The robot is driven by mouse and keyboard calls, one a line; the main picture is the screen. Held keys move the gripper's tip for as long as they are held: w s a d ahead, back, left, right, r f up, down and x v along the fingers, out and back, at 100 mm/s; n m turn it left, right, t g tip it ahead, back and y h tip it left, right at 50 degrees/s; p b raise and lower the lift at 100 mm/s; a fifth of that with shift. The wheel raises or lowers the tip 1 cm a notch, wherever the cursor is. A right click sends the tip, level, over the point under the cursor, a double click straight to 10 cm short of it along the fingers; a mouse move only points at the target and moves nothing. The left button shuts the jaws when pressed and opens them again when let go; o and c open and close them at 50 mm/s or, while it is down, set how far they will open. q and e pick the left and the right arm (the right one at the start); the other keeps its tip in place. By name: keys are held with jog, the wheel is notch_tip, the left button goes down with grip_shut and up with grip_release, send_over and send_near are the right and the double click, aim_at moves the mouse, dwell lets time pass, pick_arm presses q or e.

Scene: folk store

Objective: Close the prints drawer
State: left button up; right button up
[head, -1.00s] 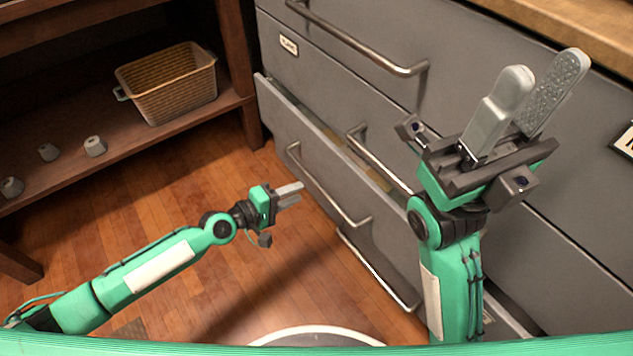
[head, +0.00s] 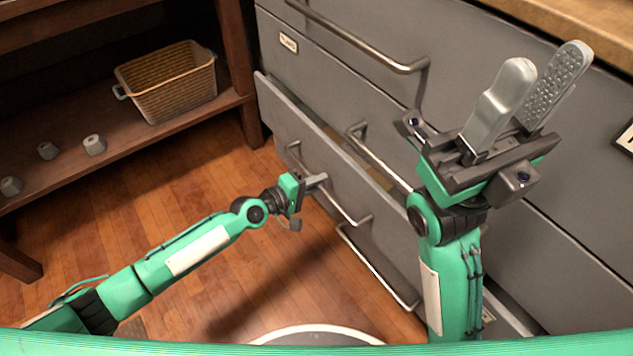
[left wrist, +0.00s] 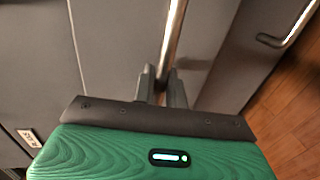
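A grey drawer front (head: 290,122) in the cabinet's left part stands out a little from the cabinet face. A dark gap with some tan content shows behind its top edge. No label on it is readable, so I cannot tell its name. My left gripper (head: 318,181) is at this drawer's bar handle (head: 346,206). In the left wrist view, the bar (left wrist: 172,40) runs between the two fingers of my left gripper (left wrist: 161,82). How tightly they close on it is unclear. My right gripper (head: 530,90) points up in front of the cabinet, fingers apart and empty.
Closed drawers with bar handles (head: 360,42) lie above, one with a small label (head: 288,43). A lower handle (head: 380,272) is near the floor. A wooden shelf at left holds a basket (head: 170,85) and several small grey objects. The wooden floor (head: 190,185) between is clear.

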aim_at(332, 175)
pick_arm(q)
jog(key=shift+r+x, duration=0.2)
jog(key=shift+x, duration=0.7)
jog(key=shift+r+x, duration=0.15)
jog(key=shift+x, duration=0.75)
grip_shut()
jog(key=shift+w, duration=0.1)
jog(key=shift+d, duration=0.1)
jog(key=o, duration=0.6)
grip_release()
jog(key=shift+o, duration=0.2)
jog(key=shift+d, duration=0.15)
